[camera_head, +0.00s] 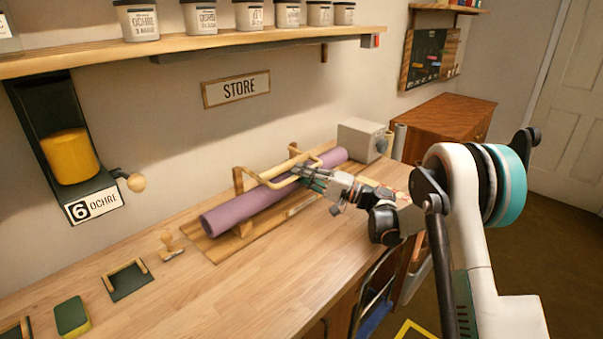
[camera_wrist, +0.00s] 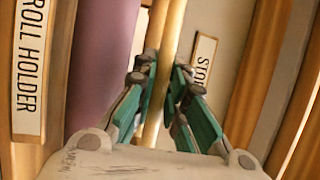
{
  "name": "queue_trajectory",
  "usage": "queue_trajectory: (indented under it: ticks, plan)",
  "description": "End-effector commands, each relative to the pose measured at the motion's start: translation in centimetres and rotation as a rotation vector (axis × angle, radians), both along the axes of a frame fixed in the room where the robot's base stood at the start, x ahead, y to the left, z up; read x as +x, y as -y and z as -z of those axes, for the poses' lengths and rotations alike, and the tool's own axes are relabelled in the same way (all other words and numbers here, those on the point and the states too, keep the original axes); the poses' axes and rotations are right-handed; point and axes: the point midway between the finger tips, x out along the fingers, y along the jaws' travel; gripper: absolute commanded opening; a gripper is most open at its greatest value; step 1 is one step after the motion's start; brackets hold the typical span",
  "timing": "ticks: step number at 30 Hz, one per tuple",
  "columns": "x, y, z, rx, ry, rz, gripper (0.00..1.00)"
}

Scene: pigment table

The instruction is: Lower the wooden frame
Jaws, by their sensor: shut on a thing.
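The wooden frame (camera_head: 268,181) is a pale rounded bar lying lengthwise above the purple roll (camera_head: 232,209) on the workbench. My gripper (camera_head: 309,175) is at the frame's right part, reaching in from the right. In the wrist view the bar of the wooden frame (camera_wrist: 172,32) runs between the green fingers of my gripper (camera_wrist: 158,78), which are shut on it. The purple roll (camera_wrist: 103,65) is beside the bar, to its left. In the head view my fingers hide part of the frame, and I cannot tell whether the frame touches the roll.
The roll holder's base board (camera_head: 213,249) lies on the workbench (camera_head: 150,312). A grey box (camera_head: 358,139) stands behind the roll's right end. A wooden stamp (camera_head: 170,243) and a green sponge (camera_head: 72,317) are at the left. A shelf (camera_head: 100,62) with jars overhangs the back.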

Motion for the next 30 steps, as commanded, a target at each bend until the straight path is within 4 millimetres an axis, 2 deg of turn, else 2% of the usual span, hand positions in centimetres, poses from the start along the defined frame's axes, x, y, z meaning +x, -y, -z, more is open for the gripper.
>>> queue_trajectory:
  ticks: [13,14,16,26,30]
  plan:
    - [0.00,0.00,0.15,-0.001,0.000,0.000,0.00]
    - [0.00,-0.01,0.15,-0.001,0.000,0.000,0.16]
    - [0.00,-0.01,0.14,-0.001,0.000,0.000,0.32]
    - [-0.01,0.03,0.13,0.000,0.000,0.000,0.33]
    - [-0.24,0.87,0.28,0.000,0.000,0.001,0.33]
